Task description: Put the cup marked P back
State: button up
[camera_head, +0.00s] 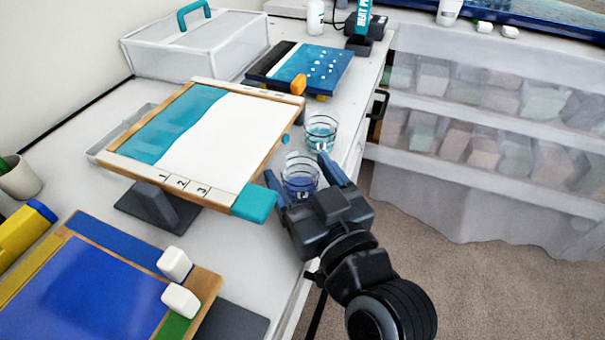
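Two clear cups stand near the front edge of the white bench. The nearer cup (300,184) holds dark blue liquid. The farther cup (320,134) holds teal liquid. I cannot read a letter P on either. My gripper (298,166) is open, its two blue fingers spread on either side of the nearer cup. A gap seems to show between the fingers and the cup; I cannot tell whether they touch it. The nearer cup looks upright, its lower part partly hidden by my gripper.
A wooden-framed board (228,140) with teal and white areas sits tilted left of the cups, its teal corner (255,204) close to my gripper. A blue board (80,290) with white blocks lies nearer. A clear case (190,50) stands behind. Shelved bins (480,90) stand at right.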

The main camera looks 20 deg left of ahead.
jog(key=shift+o, duration=0.9)
jog(key=shift+r, duration=0.15)
jog(key=b+v, duration=0.2)
jog(key=v, duration=1)
